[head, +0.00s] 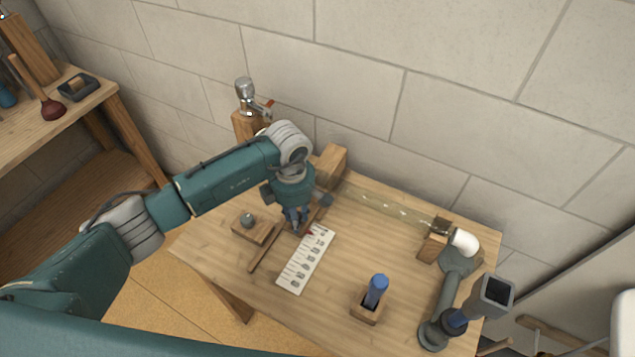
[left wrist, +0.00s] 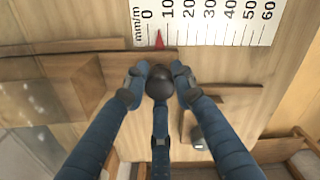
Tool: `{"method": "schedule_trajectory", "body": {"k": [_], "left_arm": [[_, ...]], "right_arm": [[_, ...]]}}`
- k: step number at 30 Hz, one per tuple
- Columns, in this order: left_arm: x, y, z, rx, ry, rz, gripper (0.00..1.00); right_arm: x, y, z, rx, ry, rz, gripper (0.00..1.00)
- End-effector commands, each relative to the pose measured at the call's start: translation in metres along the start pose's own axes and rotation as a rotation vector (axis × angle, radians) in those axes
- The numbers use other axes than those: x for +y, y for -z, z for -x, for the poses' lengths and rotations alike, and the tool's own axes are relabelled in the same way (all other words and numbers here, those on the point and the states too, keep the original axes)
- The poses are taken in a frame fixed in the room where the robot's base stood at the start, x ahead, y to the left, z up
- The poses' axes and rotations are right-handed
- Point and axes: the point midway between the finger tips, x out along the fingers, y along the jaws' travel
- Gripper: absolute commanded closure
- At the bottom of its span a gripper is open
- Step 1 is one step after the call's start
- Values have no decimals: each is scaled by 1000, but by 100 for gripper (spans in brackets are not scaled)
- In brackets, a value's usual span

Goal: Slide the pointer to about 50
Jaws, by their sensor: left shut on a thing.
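A white scale strip (head: 306,260) marked mm/m lies on the wooden table; its numbers from 0 to 60 show in the left wrist view (left wrist: 205,22). The small red pointer (left wrist: 159,40) stands at the scale's edge, between 0 and 10, at roughly 5. A dark round knob (left wrist: 158,84) sits just behind the pointer. My left gripper (head: 299,226) reaches down at the scale's low end; its fingers (left wrist: 160,74) are shut around the knob. In the head view the fingers hide the knob. My right gripper does not show.
A wooden rail (head: 265,252) runs along the scale's left side. A wooden block with a grey knob (head: 249,221) stands left of it. A blue cylinder in a wooden holder (head: 376,290) and grey pipework (head: 450,292) stand right. A clear tube (head: 385,207) runs along the back.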

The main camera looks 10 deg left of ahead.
Motion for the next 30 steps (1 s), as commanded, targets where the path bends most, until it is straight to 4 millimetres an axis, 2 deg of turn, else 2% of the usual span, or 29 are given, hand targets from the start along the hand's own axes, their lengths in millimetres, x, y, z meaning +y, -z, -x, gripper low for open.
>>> {"method": "schedule_trajectory", "body": {"k": [30], "left_arm": [[-38, 23, -1, 5, 5, -1, 95]], "right_arm": [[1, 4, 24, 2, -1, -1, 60]]}}
